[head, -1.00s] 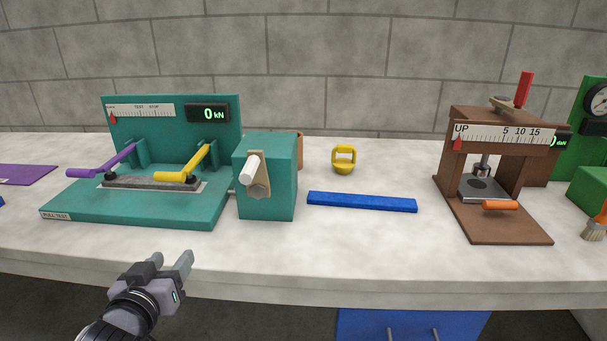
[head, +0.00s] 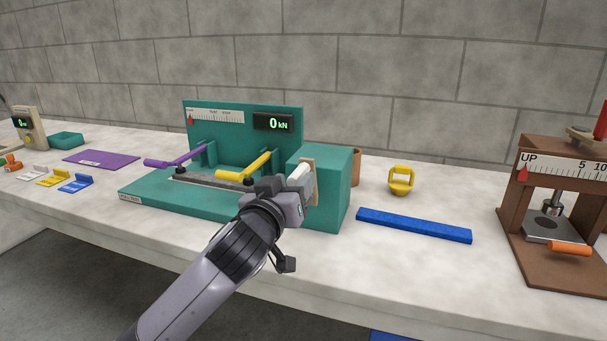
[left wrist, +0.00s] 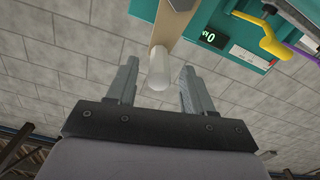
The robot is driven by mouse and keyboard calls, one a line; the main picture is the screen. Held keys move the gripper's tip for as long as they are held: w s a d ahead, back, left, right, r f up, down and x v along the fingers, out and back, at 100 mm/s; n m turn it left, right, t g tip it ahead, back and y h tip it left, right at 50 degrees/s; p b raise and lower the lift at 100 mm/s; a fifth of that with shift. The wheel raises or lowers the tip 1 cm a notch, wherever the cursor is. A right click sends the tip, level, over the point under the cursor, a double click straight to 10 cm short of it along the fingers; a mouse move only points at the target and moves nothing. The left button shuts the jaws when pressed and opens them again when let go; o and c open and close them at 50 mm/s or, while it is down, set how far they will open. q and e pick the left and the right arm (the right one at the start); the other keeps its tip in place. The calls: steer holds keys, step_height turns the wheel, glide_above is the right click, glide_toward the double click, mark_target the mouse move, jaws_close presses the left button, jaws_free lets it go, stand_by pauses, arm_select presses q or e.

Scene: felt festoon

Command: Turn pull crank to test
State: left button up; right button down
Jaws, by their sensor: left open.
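The pull crank's white handle (head: 299,174) sticks out from a tan crank arm (head: 311,177) on the side of the teal box (head: 335,195). My left gripper (head: 287,186) is open at the handle. In the left wrist view, the white handle (left wrist: 160,72) lies between the spread fingers, with a gap visible on each side. The teal pull tester (head: 235,150) reads 0 kN on its display (head: 274,123). Its red pointer (head: 190,119) is at the left end of the scale. My right gripper is out of view.
A purple lever (head: 180,158) and a yellow lever (head: 245,170) stand just left of my left gripper. A blue bar (head: 413,225) and a yellow shackle-like piece (head: 401,180) lie to the right. A brown press (head: 535,190) stands at far right.

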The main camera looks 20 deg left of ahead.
mark_target(300, 174)
arm_select(q)
steer(key=shift+w+d, duration=0.15)
steer(key=shift+w, duration=2.25)
jaws_close()
